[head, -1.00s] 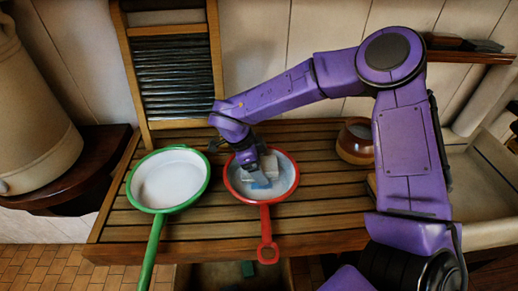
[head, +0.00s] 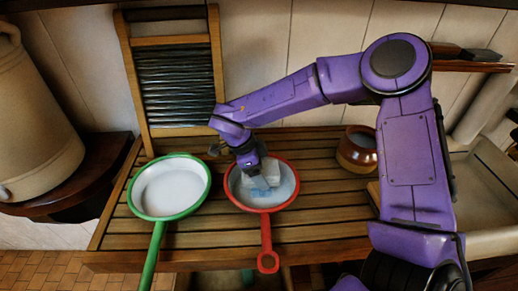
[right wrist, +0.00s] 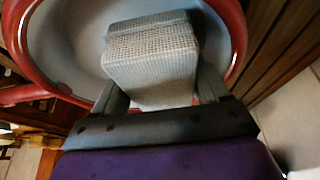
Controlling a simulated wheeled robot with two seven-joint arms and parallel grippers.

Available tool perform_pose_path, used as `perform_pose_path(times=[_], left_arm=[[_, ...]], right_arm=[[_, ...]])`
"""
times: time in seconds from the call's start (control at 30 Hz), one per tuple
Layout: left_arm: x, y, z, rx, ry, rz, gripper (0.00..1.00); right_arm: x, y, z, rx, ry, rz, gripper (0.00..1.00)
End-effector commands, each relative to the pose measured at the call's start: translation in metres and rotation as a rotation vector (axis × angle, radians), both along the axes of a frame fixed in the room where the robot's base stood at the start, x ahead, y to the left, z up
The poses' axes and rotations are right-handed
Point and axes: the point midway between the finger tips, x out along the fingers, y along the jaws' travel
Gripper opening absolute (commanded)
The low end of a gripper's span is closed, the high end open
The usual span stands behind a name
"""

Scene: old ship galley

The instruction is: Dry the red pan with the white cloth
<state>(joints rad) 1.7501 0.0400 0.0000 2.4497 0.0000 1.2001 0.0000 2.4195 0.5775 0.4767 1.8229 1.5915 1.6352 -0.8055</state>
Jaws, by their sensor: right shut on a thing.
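The red pan (head: 267,208) lies on the slatted wooden rack, its handle pointing toward me; its inside is pale. My right gripper (head: 260,178) is over the inside of the red pan, shut on the white cloth (head: 270,172). In the right wrist view the cloth (right wrist: 152,55) is a folded, woven block between the two fingers, over the pan's pale inside, with the pan's red rim (right wrist: 237,35) around it. I cannot tell for sure whether the cloth touches the pan's floor. My left gripper is not in view.
A green pan (head: 168,188) lies left of the red one on the rack (head: 330,228). A brown pot (head: 357,150) stands at the right, close to my arm. A washboard (head: 178,80) leans on the wall. A large beige jug (head: 35,130) stands at far left.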

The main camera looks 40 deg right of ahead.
Motion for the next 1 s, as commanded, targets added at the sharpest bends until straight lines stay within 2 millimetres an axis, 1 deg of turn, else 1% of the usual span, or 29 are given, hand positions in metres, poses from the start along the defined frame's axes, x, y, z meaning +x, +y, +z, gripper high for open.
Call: perform_pose_path(times=[0.03,0.13,0.2,0.6,0.73,1.0], left_arm=[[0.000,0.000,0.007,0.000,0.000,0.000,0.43],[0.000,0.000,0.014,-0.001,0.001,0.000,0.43],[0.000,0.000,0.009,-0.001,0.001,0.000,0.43],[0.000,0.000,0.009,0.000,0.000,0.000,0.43],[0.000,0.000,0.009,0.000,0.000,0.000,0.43],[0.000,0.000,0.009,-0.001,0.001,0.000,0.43]], right_arm=[[0.000,0.000,0.009,0.000,-0.002,-0.001,0.46],[0.000,0.000,0.018,0.000,0.000,-0.001,0.46],[0.001,0.001,0.020,0.000,-0.002,0.001,0.46],[0.002,0.003,0.055,0.000,-0.003,0.004,0.46],[0.002,0.003,0.061,0.000,-0.002,0.005,0.46],[0.002,0.003,0.062,0.000,0.000,0.005,0.46]])
